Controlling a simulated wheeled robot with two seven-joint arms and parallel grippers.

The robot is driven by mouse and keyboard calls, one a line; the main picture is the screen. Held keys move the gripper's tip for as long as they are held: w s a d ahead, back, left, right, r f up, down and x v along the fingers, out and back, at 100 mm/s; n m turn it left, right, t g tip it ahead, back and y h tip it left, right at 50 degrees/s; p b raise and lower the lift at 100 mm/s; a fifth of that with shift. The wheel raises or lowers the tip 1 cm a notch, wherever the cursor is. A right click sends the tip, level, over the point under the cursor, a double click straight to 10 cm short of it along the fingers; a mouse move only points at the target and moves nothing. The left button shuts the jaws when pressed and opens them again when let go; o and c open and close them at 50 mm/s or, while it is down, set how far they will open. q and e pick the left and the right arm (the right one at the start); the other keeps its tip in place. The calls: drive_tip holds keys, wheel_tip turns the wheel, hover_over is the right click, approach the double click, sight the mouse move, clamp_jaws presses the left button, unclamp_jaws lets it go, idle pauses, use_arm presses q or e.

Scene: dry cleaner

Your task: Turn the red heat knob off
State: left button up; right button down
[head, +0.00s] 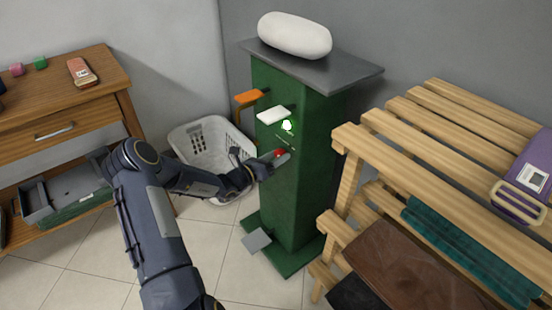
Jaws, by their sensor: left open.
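The red heat knob (279,153) is on the front of the green press column (310,190), below a small lit indicator and short markings. My left gripper (277,160) is at the knob, with its fingers around or just in front of it. It is open. The fingers partly hide the knob, and I cannot tell whether they touch it. Which way the knob points is too small to make out. My right gripper is not in view.
An orange lever (248,97) and a white lever (273,115) stick out above the knob. A white basket (190,135) stands behind my left arm. A wooden slatted rack (440,130) is close on the right, a wooden table (100,105) on the left.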

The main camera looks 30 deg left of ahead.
use_arm(q)
drive_tip(key=c, duration=1)
